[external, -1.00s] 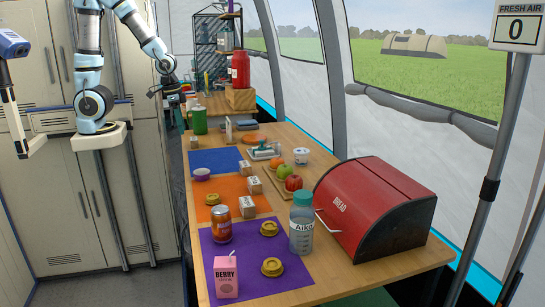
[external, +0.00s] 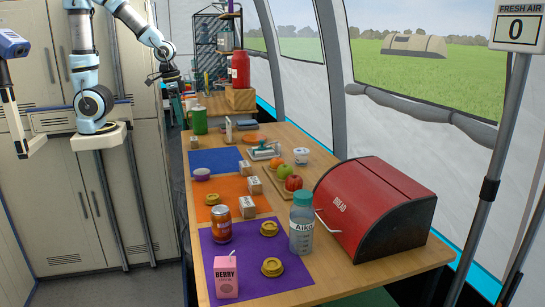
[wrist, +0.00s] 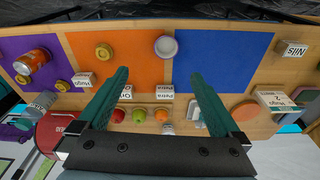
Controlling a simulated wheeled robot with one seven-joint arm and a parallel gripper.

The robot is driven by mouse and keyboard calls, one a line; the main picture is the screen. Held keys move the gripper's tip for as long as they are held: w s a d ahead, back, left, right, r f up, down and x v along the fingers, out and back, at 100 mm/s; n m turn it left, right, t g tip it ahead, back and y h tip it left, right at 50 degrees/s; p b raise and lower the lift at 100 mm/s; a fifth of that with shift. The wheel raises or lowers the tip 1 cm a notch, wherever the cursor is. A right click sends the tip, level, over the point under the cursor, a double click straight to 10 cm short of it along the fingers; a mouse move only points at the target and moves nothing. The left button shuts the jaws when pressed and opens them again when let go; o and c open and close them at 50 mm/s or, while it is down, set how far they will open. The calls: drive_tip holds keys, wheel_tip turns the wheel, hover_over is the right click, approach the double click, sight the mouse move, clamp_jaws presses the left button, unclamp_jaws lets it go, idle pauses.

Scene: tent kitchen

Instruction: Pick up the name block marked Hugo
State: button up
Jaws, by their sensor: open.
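A small pale block whose label appears to read Hugo (wrist: 84,80) lies at the left in the wrist view, by the border of the purple and orange mats. In the external view it seems to be the block (external: 247,207) just behind the red can; its label is too small to read there. My gripper (wrist: 159,74) is open and empty, its green fingers spread wide above the table. In the external view my gripper (external: 171,75) hangs high beyond the far left end of the table, well away from the block.
Blocks marked Petra (wrist: 163,91) and Nils (wrist: 295,48), and one hard to read (wrist: 126,92), share the table. A card reading Hugo 2 (wrist: 277,101) stands at the right. A red can (external: 221,230), bottle (external: 302,225) and bread box (external: 370,210) crowd the near end.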

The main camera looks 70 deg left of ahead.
drive_tip(key=w+d+f+m+t+y+b, duration=0.1)
drive_tip(key=w+d+f+m+t+y, duration=0.1)
drive_tip(key=w+d+f+m, duration=0.5)
drive_tip(key=d+f+m+t+y, duration=0.15)
drive_tip(key=f+m, duration=0.45)
drive_tip(key=m, duration=0.6)
drive_tip(key=d+r+m+t+h, duration=0.2)
drive_tip(key=d+r+m+t, duration=0.2)
drive_tip(key=d+r+m, duration=0.5)
drive_tip(key=d+r+m+t+h, duration=0.1)
drive_tip(key=d+r+m+t, duration=0.5)
drive_tip(key=d, duration=0.5)
drive_tip(key=g, duration=0.2)
approach(242, 202)
drive_tip(key=shift+w+a+r+m+t+b, duration=0.1)
drive_tip(key=shift+w+a+m+t+b, duration=0.15)
drive_tip(key=shift+a+m+b, duration=0.1)
drive_tip(key=shift+w+f, duration=0.3)
drive_tip(key=p+x, duration=0.1)
drive_tip(key=x, duration=0.2)
drive_tip(key=shift+w+f, duration=0.15)
drive_tip(key=shift+w, duration=0.2)
drive_tip(key=shift+d+f+p+x, duration=0.15)
drive_tip(key=shift+p+x, duration=0.35)
drive_tip(key=shift+x, duration=1.05)
drive_tip(key=shift+d+f+p+x, duration=0.15)
drive_tip(key=shift+p+x, duration=0.3)
drive_tip(key=shift+x, duration=1.15)
drive_tip(key=shift+s, duration=0.1)
drive_tip(key=c, duration=1.1)
